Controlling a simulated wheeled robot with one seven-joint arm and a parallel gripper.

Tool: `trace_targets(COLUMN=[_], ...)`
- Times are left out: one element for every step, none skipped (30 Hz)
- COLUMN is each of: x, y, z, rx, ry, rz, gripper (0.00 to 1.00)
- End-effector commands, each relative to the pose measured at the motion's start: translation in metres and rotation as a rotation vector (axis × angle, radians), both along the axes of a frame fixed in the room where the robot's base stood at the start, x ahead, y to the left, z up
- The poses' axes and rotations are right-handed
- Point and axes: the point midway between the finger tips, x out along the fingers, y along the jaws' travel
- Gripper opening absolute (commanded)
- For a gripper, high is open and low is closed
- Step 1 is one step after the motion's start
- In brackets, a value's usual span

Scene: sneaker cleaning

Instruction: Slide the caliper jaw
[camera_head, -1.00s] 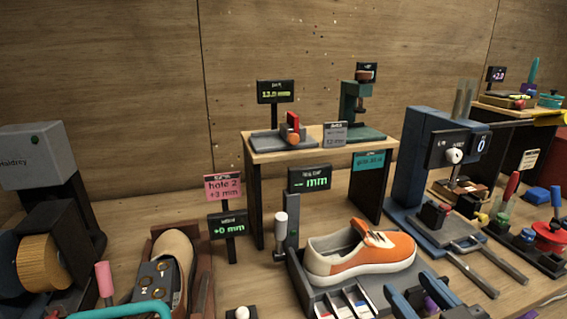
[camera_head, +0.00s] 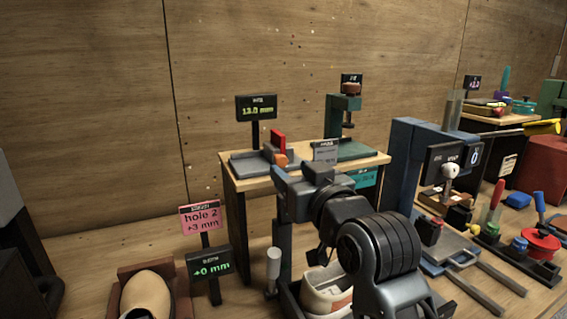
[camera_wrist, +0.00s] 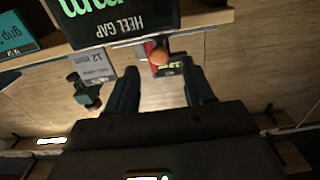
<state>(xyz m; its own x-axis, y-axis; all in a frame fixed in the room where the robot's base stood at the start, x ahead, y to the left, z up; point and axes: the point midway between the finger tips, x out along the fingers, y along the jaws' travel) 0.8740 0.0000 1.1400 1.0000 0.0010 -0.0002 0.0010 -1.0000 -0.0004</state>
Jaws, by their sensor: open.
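The caliper-like device on the wooden stand has a grey base (camera_head: 250,164), an upright red piece (camera_head: 278,141) and an orange knob (camera_head: 281,160). Its display (camera_head: 257,107) reads 13.0 mm. In the wrist view the orange knob (camera_wrist: 159,56) is ahead of my open fingers, near the gap between them. My gripper (camera_wrist: 160,80) is empty, with its fingers spread on either side. In the head view my dark wrist stands in front of the stand, apart from the knob as far as I can tell. It hides part of the stand front.
A HEEL GAP display (camera_wrist: 125,22) is close in the wrist view. The sneaker (camera_head: 325,290) is partly behind my arm. A 12 mm card (camera_head: 325,151) and a green press (camera_head: 343,118) stand on the stand. A blue frame (camera_head: 405,155) rises to the right.

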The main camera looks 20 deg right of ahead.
Motion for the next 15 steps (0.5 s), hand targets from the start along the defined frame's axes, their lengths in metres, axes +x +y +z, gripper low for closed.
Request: trace_targets(x=[0.009,0.013,0.018,0.022,0.026,0.03,0.032,0.034,0.037,0.038,0.039,0.04,0.04,0.04,0.04], y=[0.0,0.0,0.0,0.0,0.0,0.0,0.0,0.0,0.0,0.0,0.0,0.0,0.0,0.0,0.0], z=[0.002,0.002,0.002,0.001,0.001,0.001,0.001,0.0,0.001,0.001,0.001,0.0,0.0,0.0,0.0], rx=[0.003,0.002,0.001,0.002,0.002,0.001,0.0,0.0,0.0,0.0,0.0,0.0,0.0,0.0,0.0], ry=[0.0,0.0,0.0,0.0,0.0,0.0,0.0,0.0,-0.001,-0.002,-0.002,-0.001,-0.001,-0.001,-0.001], rz=[0.0,-0.001,-0.001,-0.001,-0.001,-0.001,-0.001,-0.001,-0.001,-0.001,-0.001,-0.001,-0.001,-0.001,-0.001], gripper=[0.52,0.52,0.52,0.52,0.52,0.52,0.52,0.52,0.52,0.52,0.52,0.52,0.52,0.52,0.52])
